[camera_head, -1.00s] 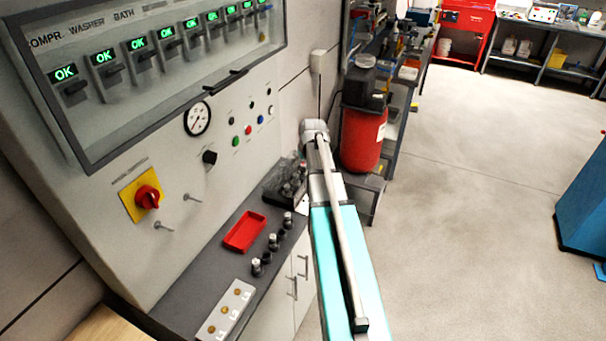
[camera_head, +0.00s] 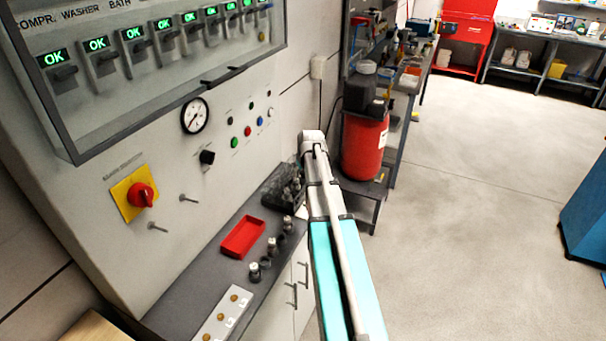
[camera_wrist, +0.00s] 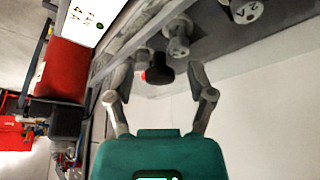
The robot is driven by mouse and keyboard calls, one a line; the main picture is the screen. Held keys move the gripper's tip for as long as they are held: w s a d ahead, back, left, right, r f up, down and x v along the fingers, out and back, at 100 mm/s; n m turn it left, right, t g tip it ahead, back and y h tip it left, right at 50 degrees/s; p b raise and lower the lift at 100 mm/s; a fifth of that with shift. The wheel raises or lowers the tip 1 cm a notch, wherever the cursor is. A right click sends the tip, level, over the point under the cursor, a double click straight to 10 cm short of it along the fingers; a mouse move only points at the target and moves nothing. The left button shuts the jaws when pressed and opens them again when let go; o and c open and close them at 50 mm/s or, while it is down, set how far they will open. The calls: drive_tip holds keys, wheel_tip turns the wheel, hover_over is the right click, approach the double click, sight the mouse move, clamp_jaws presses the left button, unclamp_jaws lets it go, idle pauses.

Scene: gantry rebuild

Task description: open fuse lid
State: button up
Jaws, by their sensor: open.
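The fuse lid (camera_head: 150,117) is the dark-framed clear cover over the row of switches with green OK displays in the head view. It looks closed, with a dark handle (camera_head: 226,72) on its lower edge. My gripper (camera_wrist: 163,95) shows in the wrist view with its two fingers spread apart. A black knob-like thing (camera_wrist: 160,72) lies beyond the gap between the fingers; I cannot tell whether anything touches. A grey diagonal bar (camera_wrist: 140,38) runs beyond the left finger. In the head view my arm reaches towards the cabinet's right side, and the gripper is hidden there.
Below the lid are a gauge (camera_head: 195,116), coloured buttons and a red rotary switch (camera_head: 141,195). The ledge holds a red tray (camera_head: 243,237) and several small cylindrical parts. A red drum (camera_head: 364,148) stands close right of my arm.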

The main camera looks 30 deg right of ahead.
clamp_jaws()
